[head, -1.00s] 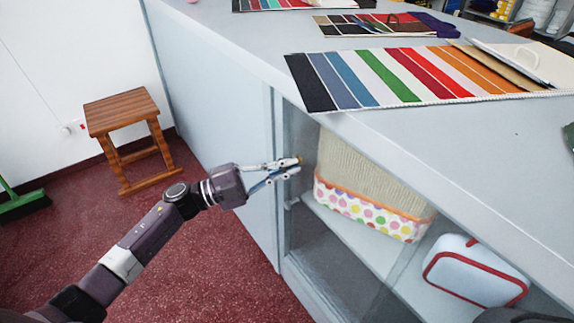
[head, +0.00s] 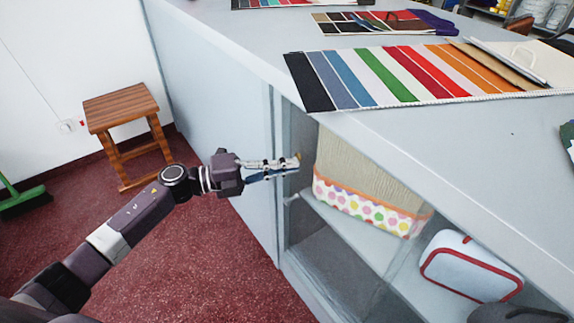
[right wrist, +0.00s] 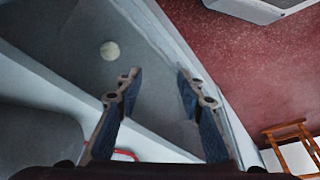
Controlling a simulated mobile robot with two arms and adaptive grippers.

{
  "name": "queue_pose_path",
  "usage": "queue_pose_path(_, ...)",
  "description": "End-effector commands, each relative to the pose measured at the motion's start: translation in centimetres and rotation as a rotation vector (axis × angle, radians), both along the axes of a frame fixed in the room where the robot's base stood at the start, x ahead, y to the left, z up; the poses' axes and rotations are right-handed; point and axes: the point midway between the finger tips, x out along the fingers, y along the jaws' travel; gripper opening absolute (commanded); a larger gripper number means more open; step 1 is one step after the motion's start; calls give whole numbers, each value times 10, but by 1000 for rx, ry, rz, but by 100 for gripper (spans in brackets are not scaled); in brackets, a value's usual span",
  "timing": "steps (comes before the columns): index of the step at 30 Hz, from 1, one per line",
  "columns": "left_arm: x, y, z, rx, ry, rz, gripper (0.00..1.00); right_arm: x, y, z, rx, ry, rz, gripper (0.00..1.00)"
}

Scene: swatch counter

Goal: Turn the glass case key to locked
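The glass case (head: 330,262) is the glazed front of the grey counter, with shelves behind it. My left gripper (head: 297,162) is at the upper left of the glass, beside the case's upright frame. Its fingers are close together on a small brass-coloured bit at their tips, which looks like the key (head: 299,155). Most of the key is hidden by the fingers, so its turn angle cannot be read. My right gripper (right wrist: 160,90) is open and empty in the right wrist view, in front of a grey surface with a pale round spot (right wrist: 110,50).
Inside the case are a beige basket with a dotted band (head: 370,207) and a white case with red trim (head: 470,268). Striped swatch cards (head: 400,78) lie on the counter top (head: 450,135). A wooden stool (head: 122,108) stands at left. The red floor between is clear.

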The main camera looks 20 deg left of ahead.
Motion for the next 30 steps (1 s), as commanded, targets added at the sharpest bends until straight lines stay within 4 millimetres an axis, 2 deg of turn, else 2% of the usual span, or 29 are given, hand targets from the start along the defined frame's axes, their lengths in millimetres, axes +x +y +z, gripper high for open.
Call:
queue_pose_path(9,-1,0,-2,4,1,-2,0,0,0,-2,0,2,0,35)
queue_pose_path(15,-1,0,-2,3,1,-1,22,1,0,-2,0,1,0,35)
queue_pose_path(25,-2,3,-1,3,1,0,22,2,0,-1,2,-2,-1,35)
queue_pose_path(30,-14,24,-2,5,4,1,22,1,0,-1,0,0,-1,35)
